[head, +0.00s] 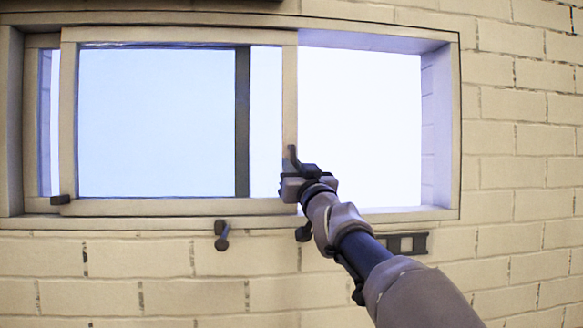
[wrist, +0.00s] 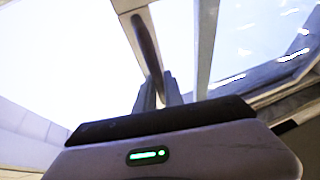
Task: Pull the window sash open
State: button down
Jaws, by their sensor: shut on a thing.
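The window sash (head: 290,90) is a beige-framed pane standing toward the left of the window frame (head: 452,140). A clear, bright gap lies between its right upright and the frame's right side. A dark handle (head: 292,152) sits low on that right upright. My gripper (head: 291,170) is at the handle, shut on it. The handle's lower part is hidden by the fingers.
Pale brick wall (head: 520,140) surrounds the window. A small dark block (head: 60,199) sits at the sash's lower left. Below the sill are a dark knob (head: 222,236) and a dark slotted bracket (head: 408,243). A dark vertical bar (head: 242,120) shows within the pane.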

dwell(0.3)
jog(key=c, duration=1.7)
grip_release()
jog(key=shift+w+d, duration=0.1)
jog(key=b+v, duration=0.7)
jog(key=v, duration=1)
jog(key=shift+d+f, duration=0.1)
jog(key=shift+f, duration=0.05)
